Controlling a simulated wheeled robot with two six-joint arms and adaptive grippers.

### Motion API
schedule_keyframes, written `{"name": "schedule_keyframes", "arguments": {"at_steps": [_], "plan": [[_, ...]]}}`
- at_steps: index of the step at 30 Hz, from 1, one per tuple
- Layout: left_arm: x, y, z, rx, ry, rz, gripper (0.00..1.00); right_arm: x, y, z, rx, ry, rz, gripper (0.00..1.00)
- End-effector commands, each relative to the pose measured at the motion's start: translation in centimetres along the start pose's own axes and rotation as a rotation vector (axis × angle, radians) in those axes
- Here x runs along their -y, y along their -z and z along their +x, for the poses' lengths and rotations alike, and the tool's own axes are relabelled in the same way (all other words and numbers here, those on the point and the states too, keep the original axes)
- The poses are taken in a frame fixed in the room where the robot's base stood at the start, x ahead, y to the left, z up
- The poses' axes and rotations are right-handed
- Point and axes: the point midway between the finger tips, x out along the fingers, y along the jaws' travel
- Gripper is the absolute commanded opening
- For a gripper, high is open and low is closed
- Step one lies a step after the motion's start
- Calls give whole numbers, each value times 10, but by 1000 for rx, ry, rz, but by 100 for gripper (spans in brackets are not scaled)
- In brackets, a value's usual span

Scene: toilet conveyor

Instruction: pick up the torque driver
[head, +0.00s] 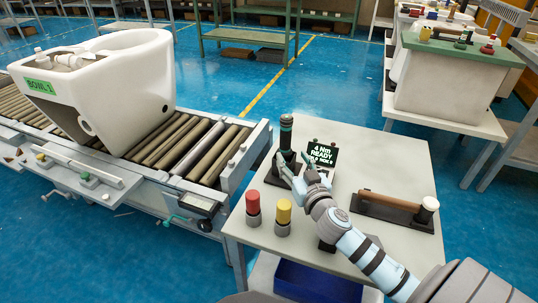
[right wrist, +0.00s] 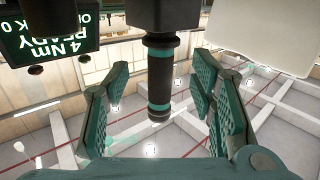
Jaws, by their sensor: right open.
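The torque driver (head: 286,134), a dark cylinder with teal bands, stands upright on the small grey table beside the display. It also shows in the right wrist view (right wrist: 160,75), where the picture is upside down. My right gripper (head: 293,164) is open and empty close to the driver. In the right wrist view the driver appears between the two spread fingers of the right gripper (right wrist: 162,112), with clear gaps at both sides. The driver's lower part is partly hidden by the fingers in the head view. My left gripper is not in view.
A black display (head: 323,155) reading 4 Nm READY stands right of the driver. A red-topped part (head: 253,208) and a yellow-topped part (head: 283,216) stand at the table's front left. A brown-handled tool (head: 391,203) lies in a holder. A white toilet bowl (head: 130,90) sits on the roller conveyor (head: 205,150).

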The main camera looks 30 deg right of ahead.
Motion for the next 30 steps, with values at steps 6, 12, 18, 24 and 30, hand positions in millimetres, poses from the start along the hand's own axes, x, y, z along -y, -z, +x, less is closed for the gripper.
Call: {"name": "schedule_keyframes", "arguments": {"at_steps": [6, 12, 18, 24, 30], "plan": [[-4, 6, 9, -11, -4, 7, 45, -3, 0, 13, -19, -6, 20, 51], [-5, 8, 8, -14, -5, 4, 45, -7, 11, 46, -18, -13, 21, 51], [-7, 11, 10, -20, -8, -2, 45, -6, 10, 67, -16, -9, 19, 51], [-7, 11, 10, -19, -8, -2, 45, -5, 10, 67, -15, -7, 18, 41], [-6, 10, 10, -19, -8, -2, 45, -4, 10, 67, -15, -7, 18, 9]]}}
